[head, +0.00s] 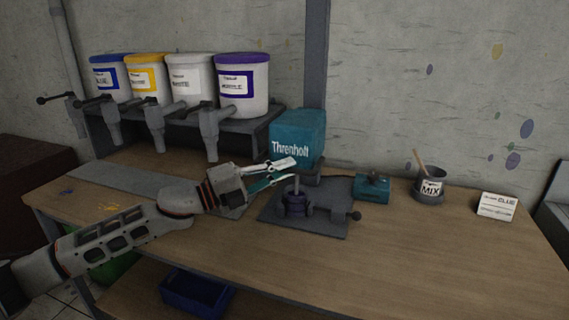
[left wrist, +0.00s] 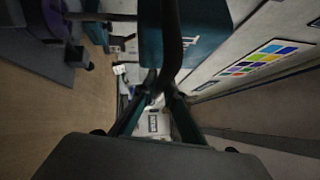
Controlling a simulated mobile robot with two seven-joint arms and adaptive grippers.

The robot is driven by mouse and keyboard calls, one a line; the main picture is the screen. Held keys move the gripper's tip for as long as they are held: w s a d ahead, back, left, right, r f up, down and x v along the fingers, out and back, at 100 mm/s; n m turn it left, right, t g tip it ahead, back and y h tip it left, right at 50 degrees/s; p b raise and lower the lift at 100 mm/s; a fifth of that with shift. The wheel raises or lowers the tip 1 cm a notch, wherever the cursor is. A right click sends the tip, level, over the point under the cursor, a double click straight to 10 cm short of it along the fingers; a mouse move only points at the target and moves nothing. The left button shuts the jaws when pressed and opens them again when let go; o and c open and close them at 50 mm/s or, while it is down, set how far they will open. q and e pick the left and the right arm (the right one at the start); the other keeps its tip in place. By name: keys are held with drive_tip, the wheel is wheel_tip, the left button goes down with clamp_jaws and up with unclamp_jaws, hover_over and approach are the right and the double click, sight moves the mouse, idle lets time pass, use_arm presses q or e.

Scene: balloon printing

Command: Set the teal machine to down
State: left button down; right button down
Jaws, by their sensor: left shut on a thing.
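The teal machine (head: 300,135), labelled "Threnholt", stands upright at the back of the workbench, above a dark base plate (head: 335,192). It also shows at the top of the left wrist view (left wrist: 212,25). My left gripper (head: 287,169) is at the machine's lower front left. In the left wrist view a dark curved lever (left wrist: 172,40) runs down between the fingers of the left gripper (left wrist: 160,92), which is shut on it. How the lever joins the machine is hidden. My right gripper is not in view.
A dark purple round fixture (head: 293,203) stands on the plate, close below the gripper. Labelled buckets (head: 243,88) with taps line a rack at left. A small teal box (head: 373,187), a MIX cup (head: 430,187) and a white card (head: 497,206) stand right. The front bench is clear.

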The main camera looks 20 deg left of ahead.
use_arm(q)
drive_tip(key=shift+f, duration=0.45)
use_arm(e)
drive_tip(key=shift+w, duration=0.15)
use_arm(q)
drive_tip(key=c, duration=2.1)
unclamp_jaws()
drive_tip(key=shift+r, duration=0.15)
drive_tip(key=shift+v, duration=6.05)
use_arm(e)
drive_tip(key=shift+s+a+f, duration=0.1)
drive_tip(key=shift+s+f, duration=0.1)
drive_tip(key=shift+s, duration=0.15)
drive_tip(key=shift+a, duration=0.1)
